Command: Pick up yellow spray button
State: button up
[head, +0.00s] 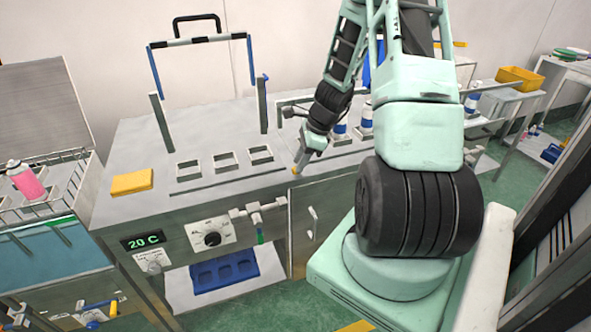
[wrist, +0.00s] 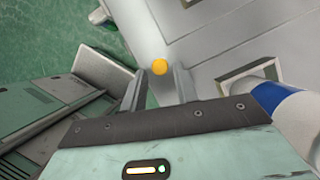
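The yellow spray button (wrist: 159,67) is a small round yellow-orange piece in the wrist view, between and just beyond my fingertips over the grey metal surface. My gripper (wrist: 160,72) points at it with its two fingers spread, and a gap shows on either side of the button. In the head view my gripper (head: 297,167) is low at the front right edge of the metal bench, with a small yellow-orange spot at its tip. I cannot tell whether the fingers touch the button.
The metal bench (head: 215,125) has several square sockets (head: 224,162) and a yellow block (head: 132,182) on top. Blue-and-white cans (head: 340,130) stand behind my wrist. A blue-and-white can (wrist: 296,112) is close on the right in the wrist view.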

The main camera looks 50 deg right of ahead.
jog(key=shift+w+a+f, duration=0.15)
jog(key=shift+w+f, duration=0.1)
jog(key=shift+f, duration=0.4)
grip_shut()
